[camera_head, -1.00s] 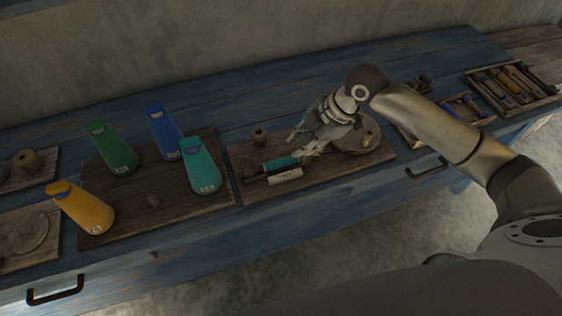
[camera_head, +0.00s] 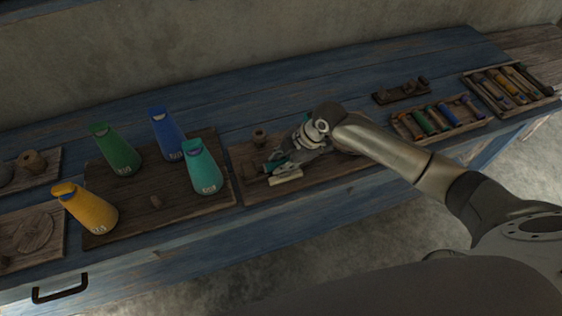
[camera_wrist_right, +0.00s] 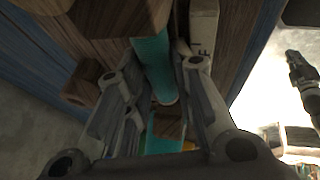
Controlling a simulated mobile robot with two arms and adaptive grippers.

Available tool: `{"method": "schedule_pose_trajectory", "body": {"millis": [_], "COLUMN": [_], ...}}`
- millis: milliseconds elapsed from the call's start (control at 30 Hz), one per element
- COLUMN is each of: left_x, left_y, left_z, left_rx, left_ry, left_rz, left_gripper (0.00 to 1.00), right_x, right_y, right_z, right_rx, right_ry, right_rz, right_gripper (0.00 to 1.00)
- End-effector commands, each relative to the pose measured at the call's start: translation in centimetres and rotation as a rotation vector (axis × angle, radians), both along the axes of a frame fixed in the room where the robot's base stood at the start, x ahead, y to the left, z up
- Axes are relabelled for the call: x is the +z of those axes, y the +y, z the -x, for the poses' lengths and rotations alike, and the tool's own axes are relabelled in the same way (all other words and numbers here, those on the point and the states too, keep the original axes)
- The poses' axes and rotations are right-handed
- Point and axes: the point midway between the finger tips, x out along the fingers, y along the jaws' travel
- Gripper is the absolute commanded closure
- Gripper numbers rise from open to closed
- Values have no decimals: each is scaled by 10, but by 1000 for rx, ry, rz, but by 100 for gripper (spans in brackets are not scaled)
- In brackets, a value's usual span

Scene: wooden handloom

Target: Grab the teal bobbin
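The teal bobbin (camera_wrist_right: 154,62) lies lengthwise between the two fingers of my right gripper (camera_wrist_right: 154,72) in the right wrist view. The fingers stand apart on either side of it, with a gap still showing, so the gripper looks open. In the head view my right gripper (camera_head: 271,167) is low over the wooden board (camera_head: 240,187) and hides most of the bobbin. A pale labelled stick (camera_head: 286,178) lies close beside it; it also shows in the right wrist view (camera_wrist_right: 203,30). My left gripper does not show in the head view.
A small wooden spool (camera_head: 259,136) stands behind the gripper. On the left board are a teal cone (camera_head: 203,170), a blue cone (camera_head: 167,133), a green cone (camera_head: 116,150) and a yellow cone (camera_head: 88,209). Trays of coloured bobbins (camera_head: 438,120) sit at the right.

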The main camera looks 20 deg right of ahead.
Motion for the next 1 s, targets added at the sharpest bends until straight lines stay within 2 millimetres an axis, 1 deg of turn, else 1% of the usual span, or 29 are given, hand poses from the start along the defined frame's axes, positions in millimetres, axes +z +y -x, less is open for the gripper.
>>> {"method": "schedule_pose_trajectory", "body": {"millis": [367,533,567,833,933,1000], "left_x": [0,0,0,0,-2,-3], "left_y": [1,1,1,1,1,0], "left_z": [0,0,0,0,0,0], "left_rx": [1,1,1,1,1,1], "left_ry": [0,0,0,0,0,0], "left_rz": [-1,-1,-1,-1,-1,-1], "left_gripper": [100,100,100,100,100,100], "right_x": [-1,-1,-1,0,8,20], "right_y": [0,0,0,0,0,0], "right_z": [0,0,0,0,0,-1], "right_rx": [0,0,0,0,1,2], "right_ry": [1,1,1,1,-1,-5], "right_rz": [0,0,0,0,-1,-1], "right_gripper": [77,97,99,99,99,99]}}
